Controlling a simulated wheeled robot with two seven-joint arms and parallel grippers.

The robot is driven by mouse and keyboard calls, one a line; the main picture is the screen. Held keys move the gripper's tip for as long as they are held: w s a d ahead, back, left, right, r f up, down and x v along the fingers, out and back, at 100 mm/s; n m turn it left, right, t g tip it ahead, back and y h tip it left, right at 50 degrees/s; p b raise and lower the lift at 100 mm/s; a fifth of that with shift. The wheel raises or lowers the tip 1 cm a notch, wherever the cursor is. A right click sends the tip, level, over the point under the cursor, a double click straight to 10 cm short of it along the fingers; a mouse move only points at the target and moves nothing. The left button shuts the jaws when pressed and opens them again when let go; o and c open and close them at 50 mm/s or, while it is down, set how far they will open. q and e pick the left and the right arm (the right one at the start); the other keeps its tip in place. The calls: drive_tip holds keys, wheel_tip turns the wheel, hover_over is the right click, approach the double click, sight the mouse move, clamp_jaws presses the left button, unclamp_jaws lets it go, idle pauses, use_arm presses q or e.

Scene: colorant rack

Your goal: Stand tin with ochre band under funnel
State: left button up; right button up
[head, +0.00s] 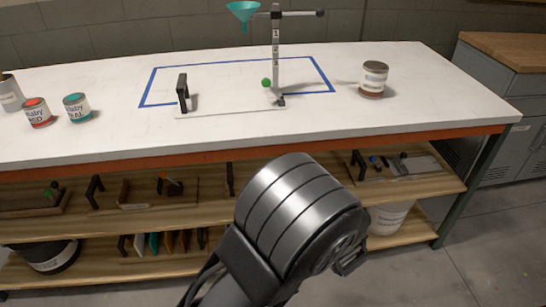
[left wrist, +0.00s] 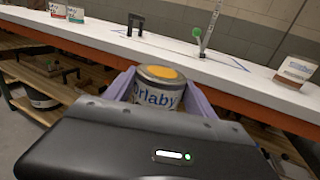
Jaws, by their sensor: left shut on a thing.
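The tin with an ochre lid (left wrist: 160,88) is held between the two pale purple fingers of my left gripper (left wrist: 160,95). Its label reads "Orlaby"; its lower part and any band there are hidden by my gripper body. It is held in front of the bench edge, apart from the funnel. The teal funnel (head: 243,11) hangs from a clamp on an upright stand (head: 276,55), above the back of the bench. In the head view my left arm hides the tin and fingers. My right gripper is in neither view.
A blue tape outline (head: 190,67) surrounds most of a white board (head: 225,105) with a black handle (head: 183,92) and green knob (head: 266,82). A brown-banded tin (head: 374,80) stands right; red (head: 37,113) and teal (head: 77,108) tins stand left. Shelves lie below.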

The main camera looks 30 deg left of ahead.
use_arm(q)
drive_tip(key=s+d+f+t, duration=0.1)
drive_tip(key=s+d+f, duration=0.2)
drive_tip(key=d+f, duration=0.4)
wheel_tip(320, 180, down, 4)
drive_tip(key=shift+s+r+m+h, duration=0.2)
drive_tip(key=shift+s+m+h, duration=0.1)
drive_tip(key=shift+m, duration=0.1)
drive_tip(key=shift+w+d, duration=0.1)
